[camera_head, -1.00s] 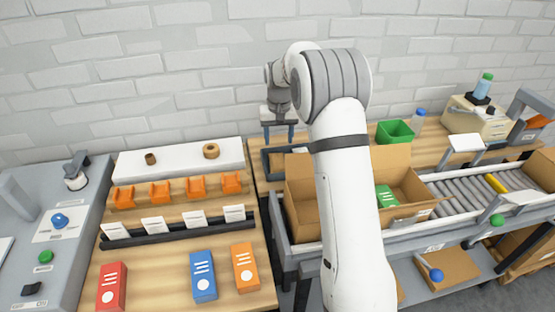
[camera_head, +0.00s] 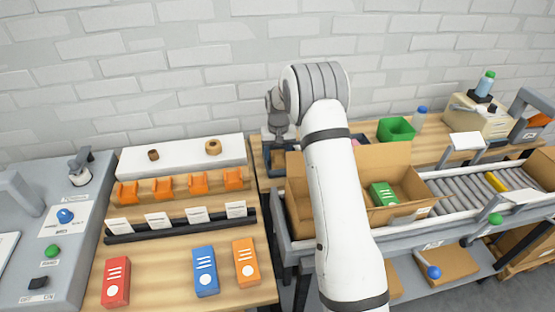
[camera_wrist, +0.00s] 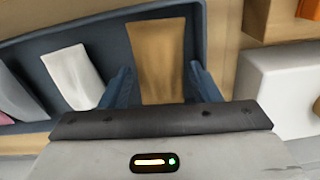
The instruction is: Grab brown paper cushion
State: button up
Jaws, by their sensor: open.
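The brown paper cushion (camera_wrist: 158,58) lies in a dark blue-grey tray (camera_wrist: 95,30), seen in the wrist view. My gripper (camera_wrist: 160,88) is open, with one blue finger on each side of the cushion's near part. I cannot tell whether the fingers touch it. A white cushion (camera_wrist: 75,76) and a pinkish one (camera_wrist: 14,98) lie to its left in the same tray.
An open cardboard carton (camera_head: 405,165) with a green box (camera_head: 383,194) stands just right of my arm. A green bin (camera_head: 395,130) and a bottle (camera_head: 419,119) are behind it. A white shelf block (camera_head: 185,160) stands left of the gripper.

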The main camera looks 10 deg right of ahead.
jog(key=c, duration=0.7)
